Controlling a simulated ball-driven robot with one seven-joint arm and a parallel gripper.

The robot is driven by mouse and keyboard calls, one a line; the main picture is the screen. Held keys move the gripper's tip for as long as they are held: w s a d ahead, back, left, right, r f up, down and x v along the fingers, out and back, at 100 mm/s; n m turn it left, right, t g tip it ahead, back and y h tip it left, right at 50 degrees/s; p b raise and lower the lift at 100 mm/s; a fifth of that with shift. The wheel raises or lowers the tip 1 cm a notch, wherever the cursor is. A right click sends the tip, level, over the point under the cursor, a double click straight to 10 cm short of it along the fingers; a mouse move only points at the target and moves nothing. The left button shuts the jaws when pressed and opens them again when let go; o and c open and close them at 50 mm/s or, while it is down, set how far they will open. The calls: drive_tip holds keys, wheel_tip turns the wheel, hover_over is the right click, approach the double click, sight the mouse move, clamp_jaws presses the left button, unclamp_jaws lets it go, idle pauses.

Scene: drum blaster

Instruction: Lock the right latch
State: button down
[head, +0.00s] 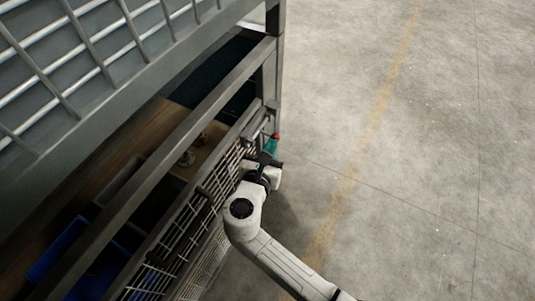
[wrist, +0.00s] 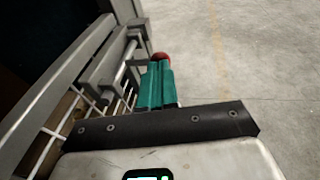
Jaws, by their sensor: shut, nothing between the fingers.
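The right latch (wrist: 124,62) is a grey metal bolt at the right end of the mesh gate, next to the corner post. It also shows small in the head view (head: 258,122). A red knob (wrist: 161,57) sits just beyond my fingertips and shows in the head view too (head: 276,136). My gripper (wrist: 156,72) has teal fingers, shut together and empty, pointing at the red knob. In the head view my gripper (head: 271,146) is at the gate's outer side. The fingers hide part of the knob, and I cannot tell whether they touch it.
The mesh gate (head: 182,232) runs along the frame below a grey rail (head: 150,185). A larger slatted panel (head: 75,60) is above. Blue bins (head: 58,248) stand inside on the left. The concrete floor (head: 430,150) to the right is clear.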

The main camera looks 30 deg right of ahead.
sight(278, 136)
drive_tip(key=shift+w+d+p, duration=0.25)
drive_tip(key=shift+w+d, duration=0.4)
drive_tip(key=shift+d, duration=0.2)
drive_tip(key=shift+w+d+p, duration=0.2)
drive_tip(key=shift+w+d, duration=0.4)
drive_tip(key=shift+d, duration=0.2)
drive_tip(key=shift+r, duration=0.1)
